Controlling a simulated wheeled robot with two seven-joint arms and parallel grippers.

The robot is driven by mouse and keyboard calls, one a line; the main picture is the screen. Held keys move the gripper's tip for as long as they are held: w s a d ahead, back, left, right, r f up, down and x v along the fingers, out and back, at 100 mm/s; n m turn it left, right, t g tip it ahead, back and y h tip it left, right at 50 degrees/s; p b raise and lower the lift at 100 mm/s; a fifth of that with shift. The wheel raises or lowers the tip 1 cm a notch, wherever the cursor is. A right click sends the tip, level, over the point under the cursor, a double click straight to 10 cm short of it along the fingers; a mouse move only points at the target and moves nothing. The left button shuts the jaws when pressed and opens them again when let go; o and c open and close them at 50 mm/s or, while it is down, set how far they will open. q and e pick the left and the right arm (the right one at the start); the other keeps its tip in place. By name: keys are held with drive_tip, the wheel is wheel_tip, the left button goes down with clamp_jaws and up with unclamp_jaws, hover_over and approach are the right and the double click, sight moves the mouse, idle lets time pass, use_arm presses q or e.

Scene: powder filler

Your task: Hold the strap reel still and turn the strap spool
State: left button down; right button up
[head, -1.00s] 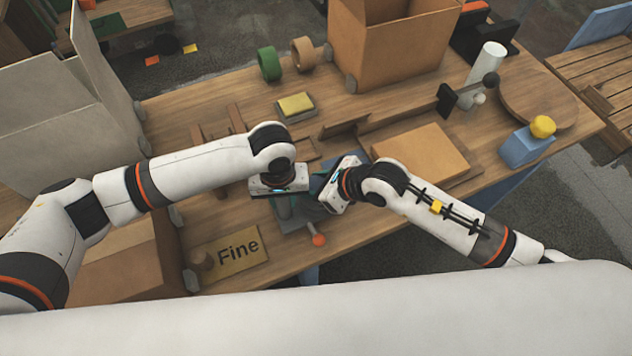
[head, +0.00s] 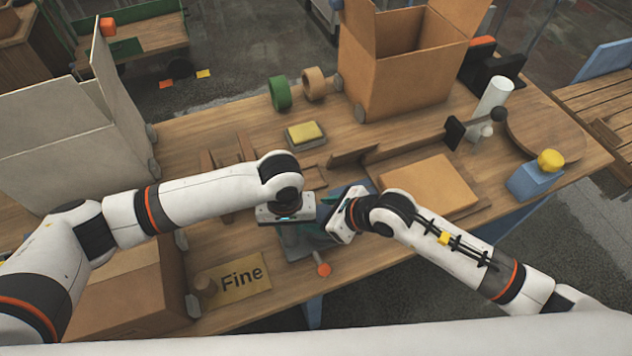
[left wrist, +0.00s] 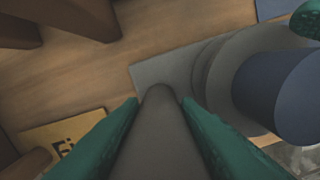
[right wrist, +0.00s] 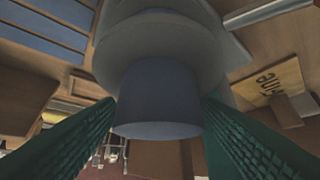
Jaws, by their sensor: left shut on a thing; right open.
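The strap reel is a grey stand on a flat grey base plate (left wrist: 160,72); in the head view it is mostly hidden under my grippers, with an orange knob (head: 323,270) showing at its front. My left gripper (head: 289,232) is shut on the reel's grey upright (left wrist: 160,130), with a green finger on each side of it. The strap spool shows as a grey disc with a blue-grey cylinder (left wrist: 280,90); it also shows in the right wrist view (right wrist: 158,98). My right gripper (right wrist: 158,125) is open, its green fingers on either side of the cylinder; contact cannot be told.
The "Fine" sign (head: 240,280) lies left of the reel. A yellow-topped block (head: 305,134), a green tape roll (head: 280,93) and an open cardboard box (head: 400,75) stand behind. A flat cardboard piece (head: 428,184) lies to the right. The table's front edge is close.

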drive_tip(key=n+g+y, duration=0.1)
drive_tip(key=n+g, duration=0.1)
drive_tip(key=n, duration=0.1)
drive_tip(key=shift+w+d, duration=0.1)
drive_tip(key=shift+w, duration=0.05)
drive_tip(key=n+g, duration=0.3)
drive_tip(key=shift+n+y, duration=0.3)
drive_tip(key=shift+n, duration=0.1)
drive_tip(key=n+g, duration=0.2)
drive_tip(key=n, duration=0.1)
drive_tip(key=shift+r+n+g, duration=0.1)
drive_tip(key=shift+n+g, duration=0.2)
drive_tip(key=shift+g, duration=0.1)
drive_tip(key=n+g+h, duration=0.1)
drive_tip(key=n, duration=0.1)
drive_tip(key=n+g+h, duration=0.1)
drive_tip(key=n+g, duration=0.1)
drive_tip(key=shift+a, duration=0.2)
drive_tip(key=w+d+r+n, duration=0.1)
drive_tip(key=w+d+r, duration=0.45)
drive_tip(key=r, duration=0.25)
drive_tip(key=a+r+m+t+y, duration=0.4)
drive_tip(key=a+r+m+y, duration=0.2)
drive_tip(key=m+y, duration=0.5)
drive_tip(key=a+m, duration=0.2)
drive_tip(key=m, duration=0.1)
drive_tip(key=shift+w+a+r, duration=0.15)
drive_tip(key=shift+w+a, duration=0.05)
drive_tip(key=shift+w, duration=0.05)
